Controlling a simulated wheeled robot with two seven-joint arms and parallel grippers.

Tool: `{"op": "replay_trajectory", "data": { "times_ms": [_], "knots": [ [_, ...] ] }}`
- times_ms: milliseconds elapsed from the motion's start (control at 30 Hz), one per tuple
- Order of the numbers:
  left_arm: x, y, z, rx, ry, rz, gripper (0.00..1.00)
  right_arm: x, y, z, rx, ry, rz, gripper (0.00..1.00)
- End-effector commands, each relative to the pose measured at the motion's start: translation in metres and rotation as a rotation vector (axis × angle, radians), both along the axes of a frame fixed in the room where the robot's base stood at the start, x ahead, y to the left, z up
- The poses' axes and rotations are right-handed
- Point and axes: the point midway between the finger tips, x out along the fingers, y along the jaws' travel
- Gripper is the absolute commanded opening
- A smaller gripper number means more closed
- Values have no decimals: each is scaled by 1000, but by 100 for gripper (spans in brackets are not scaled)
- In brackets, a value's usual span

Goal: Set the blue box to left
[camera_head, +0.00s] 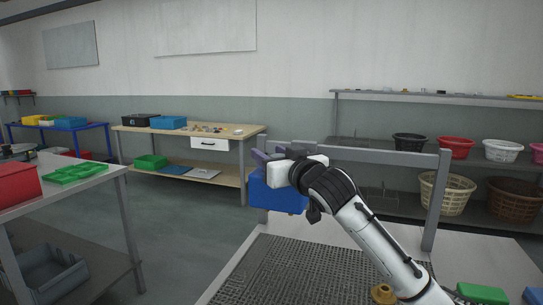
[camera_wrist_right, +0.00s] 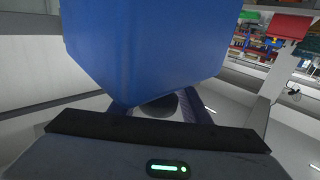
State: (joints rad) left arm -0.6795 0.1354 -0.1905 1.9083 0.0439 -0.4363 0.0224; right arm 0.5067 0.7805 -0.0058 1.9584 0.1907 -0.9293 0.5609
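The blue box (camera_head: 272,196) hangs below my right gripper (camera_head: 266,156) in the head view, near the far left corner of the table frame. In the right wrist view the blue box (camera_wrist_right: 145,45) fills the upper middle, between the two fingers of my right gripper (camera_wrist_right: 160,110). The gripper looks shut on it. The box appears to be held in the air, with no support visible under it. The gripped part of the box is mostly hidden. My left gripper is not in view.
A perforated work surface (camera_head: 275,275) lies in front, with a grey metal frame (camera_head: 400,158) behind it. At left, a table holds a red box (camera_head: 17,184) and a green tray (camera_head: 75,173). Behind are a wooden workbench (camera_head: 215,134) and shelves with baskets (camera_head: 445,192). Open floor lies between.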

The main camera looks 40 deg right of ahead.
Motion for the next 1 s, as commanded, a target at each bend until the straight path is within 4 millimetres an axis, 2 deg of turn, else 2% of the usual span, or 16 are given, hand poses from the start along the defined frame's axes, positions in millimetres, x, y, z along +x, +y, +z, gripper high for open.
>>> {"op": "replay_trajectory", "data": {
  "times_ms": [300, 433, 567, 800, 1000],
  "knots": [
    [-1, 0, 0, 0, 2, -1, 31, 0, 0, -1, 2, 3, 0, 52],
    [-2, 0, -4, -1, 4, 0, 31, -8, 2, -3, 1, 5, 0, 52],
    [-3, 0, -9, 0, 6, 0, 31, -27, 8, -4, 0, 3, 2, 52],
    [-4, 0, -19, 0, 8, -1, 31, -73, 19, -3, 0, 2, 2, 52],
    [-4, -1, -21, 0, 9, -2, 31, -95, 25, -2, 0, 2, 2, 52]
  ]
}}
